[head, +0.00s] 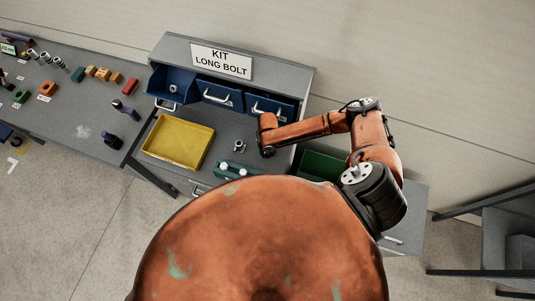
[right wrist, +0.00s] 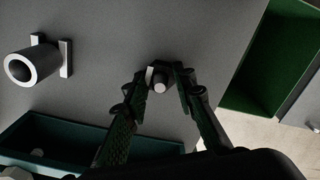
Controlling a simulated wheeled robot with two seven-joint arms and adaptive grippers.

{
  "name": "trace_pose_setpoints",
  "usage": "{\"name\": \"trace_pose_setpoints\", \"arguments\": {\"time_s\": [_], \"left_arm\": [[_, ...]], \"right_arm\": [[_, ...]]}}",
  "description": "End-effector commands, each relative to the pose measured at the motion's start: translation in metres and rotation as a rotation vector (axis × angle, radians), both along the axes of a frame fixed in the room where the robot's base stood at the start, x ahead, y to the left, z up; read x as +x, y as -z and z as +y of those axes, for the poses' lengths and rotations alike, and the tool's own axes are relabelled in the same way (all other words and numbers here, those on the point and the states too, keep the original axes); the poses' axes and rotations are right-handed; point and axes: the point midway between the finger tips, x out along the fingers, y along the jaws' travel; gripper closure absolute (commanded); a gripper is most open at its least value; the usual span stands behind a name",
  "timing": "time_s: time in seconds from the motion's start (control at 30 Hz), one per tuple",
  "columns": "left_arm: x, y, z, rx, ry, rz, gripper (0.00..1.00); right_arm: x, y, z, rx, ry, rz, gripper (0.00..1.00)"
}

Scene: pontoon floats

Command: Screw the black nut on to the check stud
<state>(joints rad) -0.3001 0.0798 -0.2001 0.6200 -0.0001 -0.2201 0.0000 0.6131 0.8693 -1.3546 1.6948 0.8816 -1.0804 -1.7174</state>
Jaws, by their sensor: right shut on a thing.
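In the right wrist view my right gripper (right wrist: 161,84) has its two dark fingers on either side of a small dark, round piece, which I take as the black nut (right wrist: 165,76). A short grey rounded end, apparently the check stud (right wrist: 159,88), shows at the nut. How far the nut sits on the stud cannot be told. In the head view my right gripper (head: 266,151) points down at the bench top, and the nut and stud are too small or hidden there. My left gripper is not in view.
A grey tube in a bracket (right wrist: 34,65) stands left of the gripper; it shows in the head view (head: 239,146). A teal tray (right wrist: 60,140) and a green bin (right wrist: 262,65) are close by. A yellow tray (head: 179,141) lies left; blue drawers (head: 218,95) stand behind.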

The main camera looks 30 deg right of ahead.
Motion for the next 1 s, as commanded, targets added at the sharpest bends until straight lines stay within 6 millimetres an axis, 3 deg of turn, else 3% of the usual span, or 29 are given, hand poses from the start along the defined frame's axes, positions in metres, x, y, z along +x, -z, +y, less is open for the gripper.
{"name": "trace_pose_setpoints", "arguments": {"time_s": [0.17, 0.23, 0.73, 1.0], "left_arm": [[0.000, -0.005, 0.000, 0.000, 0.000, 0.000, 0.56], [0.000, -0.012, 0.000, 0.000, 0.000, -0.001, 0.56], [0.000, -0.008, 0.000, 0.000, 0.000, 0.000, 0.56], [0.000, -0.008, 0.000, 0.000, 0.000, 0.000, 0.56]], "right_arm": [[-0.001, -0.001, 0.000, 0.000, 0.047, 0.002, 0.97], [-0.002, -0.002, 0.000, 0.000, 0.139, 0.003, 0.97], [-0.001, 0.002, 0.000, -0.001, 0.935, 0.003, 0.97], [-0.001, 0.002, -0.002, -0.004, 1.053, 0.001, 0.97]]}}
